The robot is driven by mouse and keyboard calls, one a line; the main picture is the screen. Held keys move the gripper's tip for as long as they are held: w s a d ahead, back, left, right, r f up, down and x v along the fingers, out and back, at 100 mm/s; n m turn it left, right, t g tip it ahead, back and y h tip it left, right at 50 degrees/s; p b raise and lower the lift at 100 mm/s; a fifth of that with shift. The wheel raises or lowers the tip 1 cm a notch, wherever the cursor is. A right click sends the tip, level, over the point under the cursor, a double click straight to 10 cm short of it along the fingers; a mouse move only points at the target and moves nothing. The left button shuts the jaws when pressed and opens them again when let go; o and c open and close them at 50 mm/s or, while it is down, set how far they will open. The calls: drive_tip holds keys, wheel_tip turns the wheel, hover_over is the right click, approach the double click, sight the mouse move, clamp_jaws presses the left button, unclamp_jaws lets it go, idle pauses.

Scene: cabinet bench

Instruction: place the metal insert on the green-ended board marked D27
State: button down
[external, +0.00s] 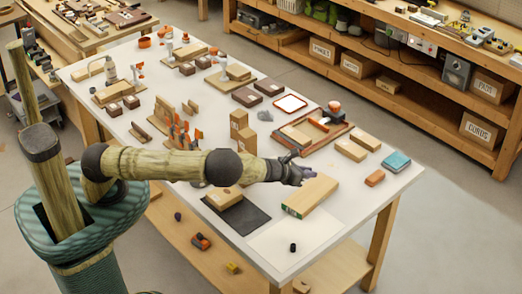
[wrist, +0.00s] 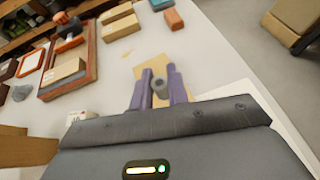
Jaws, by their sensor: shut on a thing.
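The metal insert (wrist: 160,88) is a small grey hollow cylinder. In the wrist view it sits between the two purple fingers of my gripper (wrist: 161,91), which is shut on it. In the external view my gripper (external: 308,174) is over the far end of a light wooden board (external: 311,197) with a green near end (external: 291,211). The board also shows below the fingers in the wrist view (wrist: 152,65). I cannot read its marking. I cannot tell whether the insert touches the board. The insert is hidden in the external view.
A white sheet (external: 275,246) with a small black cylinder (external: 293,247) lies in front of the board. A dark mat (external: 245,222) is left of it. A wooden frame with a clamp (external: 290,137), several blocks (external: 351,150), an orange block (external: 375,178) and a teal box (external: 397,161) lie beyond.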

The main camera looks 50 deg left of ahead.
sight(305, 196)
drive_tip(key=shift+f, duration=2)
drive_tip(key=shift+f, duration=0.15)
drive_tip(key=shift+f+p, duration=0.6)
drive_tip(key=shift+f, duration=1.15)
drive_tip(key=shift+f, duration=0.2)
drive_tip(key=c, duration=1.4)
unclamp_jaws()
drive_tip(key=shift+o, duration=0.2)
drive_tip(key=shift+r, duration=0.1)
drive_tip(key=shift+r, duration=0.2)
